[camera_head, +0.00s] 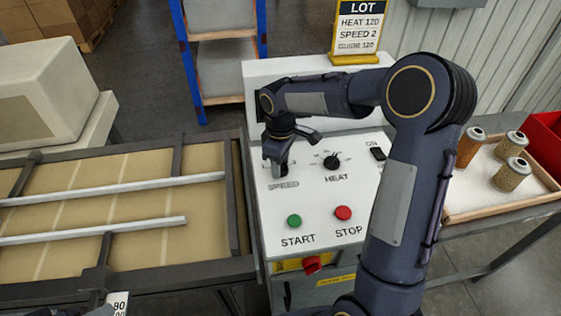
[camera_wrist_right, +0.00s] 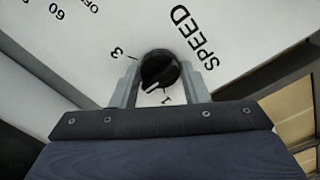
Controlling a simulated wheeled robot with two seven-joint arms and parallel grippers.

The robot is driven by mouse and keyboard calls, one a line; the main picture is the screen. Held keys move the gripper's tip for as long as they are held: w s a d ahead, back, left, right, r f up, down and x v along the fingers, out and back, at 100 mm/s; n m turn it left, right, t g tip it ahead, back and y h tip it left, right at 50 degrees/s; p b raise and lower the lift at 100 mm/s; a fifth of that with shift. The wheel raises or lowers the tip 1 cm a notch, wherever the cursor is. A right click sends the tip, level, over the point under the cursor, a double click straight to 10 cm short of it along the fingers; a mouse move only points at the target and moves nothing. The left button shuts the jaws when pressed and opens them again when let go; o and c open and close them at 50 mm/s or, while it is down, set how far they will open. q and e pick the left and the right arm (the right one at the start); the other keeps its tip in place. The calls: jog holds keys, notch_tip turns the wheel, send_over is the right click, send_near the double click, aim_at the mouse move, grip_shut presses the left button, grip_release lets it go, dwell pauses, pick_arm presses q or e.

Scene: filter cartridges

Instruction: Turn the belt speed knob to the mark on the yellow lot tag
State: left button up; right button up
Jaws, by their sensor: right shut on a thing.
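The yellow lot tag (camera_head: 357,30) stands behind the panel and reads HEAT 120, SPEED 2 and a GUIDE line that looks like 120. My right gripper (camera_head: 277,170) is over the SPEED dial on the white panel and hides its knob in the head view. In the right wrist view my right gripper (camera_wrist_right: 160,82) is shut on the black speed knob (camera_wrist_right: 160,68), one finger on each side. The knob's white pointer is between the 1 and the 3, on the side of the 1. The 2 is hidden, likely behind a finger.
The heat knob (camera_head: 331,161) and a black switch (camera_head: 377,153) are close by on the panel. The green START button (camera_head: 294,221) and red STOP button (camera_head: 343,213) are nearer the front. A conveyor (camera_head: 120,200) is at left; a tray (camera_head: 465,214) of cartridges is at right.

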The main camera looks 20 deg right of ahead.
jog(key=o, duration=1)
jog(key=shift+r, duration=3.95)
